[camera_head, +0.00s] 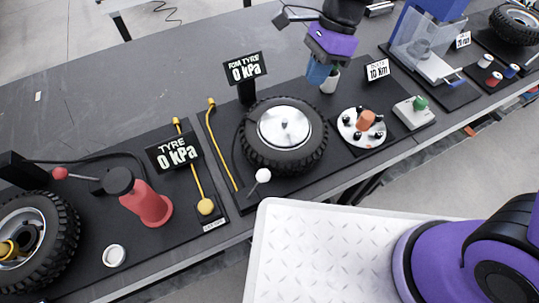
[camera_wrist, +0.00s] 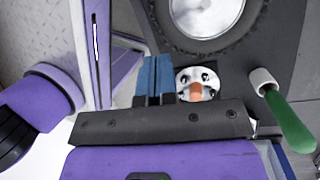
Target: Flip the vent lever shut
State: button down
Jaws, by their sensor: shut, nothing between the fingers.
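No part is labelled as the vent lever. A short lever with a white ball knob (camera_head: 263,176) stands at the front of the middle tyre (camera_head: 284,137), leaning up and to the right; it is the likely one, but I cannot tell for sure. My gripper (camera_head: 318,76) is behind and right of that tyre, above the bench, well apart from the white knob. Its blue fingers (camera_wrist: 158,80) are shut and empty. In the wrist view the tyre's wheel (camera_wrist: 205,18) shows only in part, and the white knob is not visible.
A white hub with an orange centre (camera_head: 366,120) and a green-knobbed box (camera_head: 415,111) stand right of the tyre. A green-handled thing in a white cup (camera_head: 329,83) is close to my gripper.

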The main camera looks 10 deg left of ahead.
aim_at(272, 160)
jog(key=s+a+f+m+g+h, duration=0.1)
jog(key=s+a+f+m, duration=0.1)
jog(key=a+f, duration=0.4)
notch_tip(272, 160, down, 4)
jog(key=shift+s+r+m+g, duration=0.3)
jog(key=shift+s+m, duration=0.1)
jog(key=shift+m, duration=0.5)
jog(key=shift+f, duration=0.1)
jog(key=x, duration=1)
jog(key=s, duration=0.2)
jog(key=shift+s+a+r, duration=0.25)
jog(key=shift+a+r, duration=0.05)
jog(key=shift+s+a, duration=0.15)
jog(key=shift+s, duration=0.5)
jog(key=shift+r, duration=0.1)
